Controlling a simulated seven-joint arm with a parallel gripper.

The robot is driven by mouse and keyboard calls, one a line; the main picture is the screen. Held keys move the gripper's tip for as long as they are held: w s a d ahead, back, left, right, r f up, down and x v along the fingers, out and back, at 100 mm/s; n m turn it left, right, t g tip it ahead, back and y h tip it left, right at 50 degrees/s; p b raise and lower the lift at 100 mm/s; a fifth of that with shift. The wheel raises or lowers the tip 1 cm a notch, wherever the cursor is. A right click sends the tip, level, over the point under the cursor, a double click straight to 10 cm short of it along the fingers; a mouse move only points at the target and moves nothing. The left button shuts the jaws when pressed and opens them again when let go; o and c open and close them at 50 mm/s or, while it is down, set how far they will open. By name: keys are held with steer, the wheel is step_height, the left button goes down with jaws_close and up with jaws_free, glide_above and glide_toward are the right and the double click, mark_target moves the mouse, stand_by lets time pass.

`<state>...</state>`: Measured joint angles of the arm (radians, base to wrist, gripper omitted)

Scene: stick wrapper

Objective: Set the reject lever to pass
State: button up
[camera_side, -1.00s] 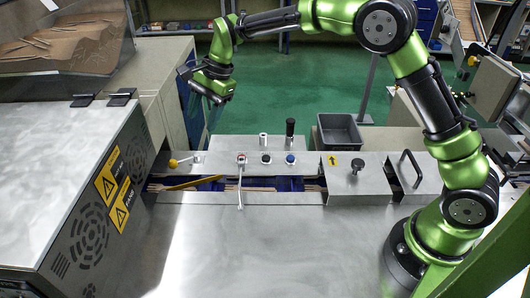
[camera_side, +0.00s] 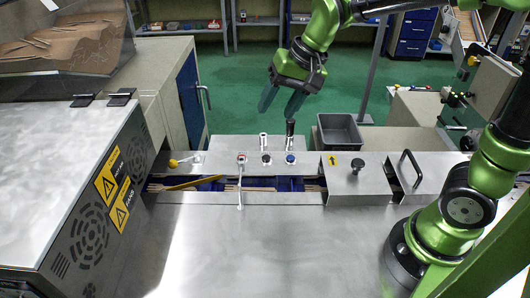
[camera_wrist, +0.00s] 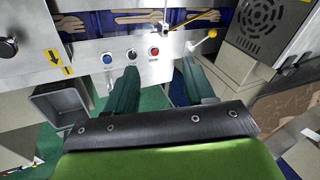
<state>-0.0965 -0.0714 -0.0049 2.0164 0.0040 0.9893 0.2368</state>
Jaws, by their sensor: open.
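A lever with a yellow ball knob (camera_side: 173,163) sticks out at the left end of the metal panel (camera_side: 222,160); it also shows at the upper right of the wrist view (camera_wrist: 211,33). A black-handled upright (camera_side: 290,128) stands at the panel's back edge, beside a short pale post (camera_side: 263,140). No readable label shows which one is the reject lever. My gripper (camera_side: 277,112) is open and empty, pointing down above and behind these two uprights. In the wrist view its fingers (camera_wrist: 160,72) are spread and may hide the uprights.
Red (camera_wrist: 153,51), black (camera_wrist: 131,54) and blue (camera_wrist: 107,58) buttons line the panel. A thin silver rod (camera_side: 239,190) crosses the slot holding wooden sticks. A grey bin (camera_side: 340,133) stands behind, right of the uprights. A warning-labelled cabinet (camera_side: 85,205) is at left.

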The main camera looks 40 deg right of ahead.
steer(key=s+d+n, duration=0.1)
steer(key=s+d, duration=0.1)
steer(key=s, duration=0.4)
steer(key=shift+r+n+t, duration=0.25)
steer(key=shift+n+t, duration=0.15)
steer(key=s+d+t, duration=0.2)
steer(key=s, duration=0.5)
steer(key=m+g+y, duration=0.1)
steer(key=m+g, duration=0.4)
steer(key=m, duration=1)
glide_above(174, 161)
steer(key=s+d, duration=0.3)
steer(key=d, duration=0.3)
step_height(174, 161, down, 6)
steer(key=shift+t, duration=0.3)
steer(key=x, duration=1.6)
steer(key=shift+a+f, duration=0.15)
steer(key=shift+a, duration=0.2)
steer(key=shift+n, duration=0.3)
steer(key=shift+c, duration=0.3)
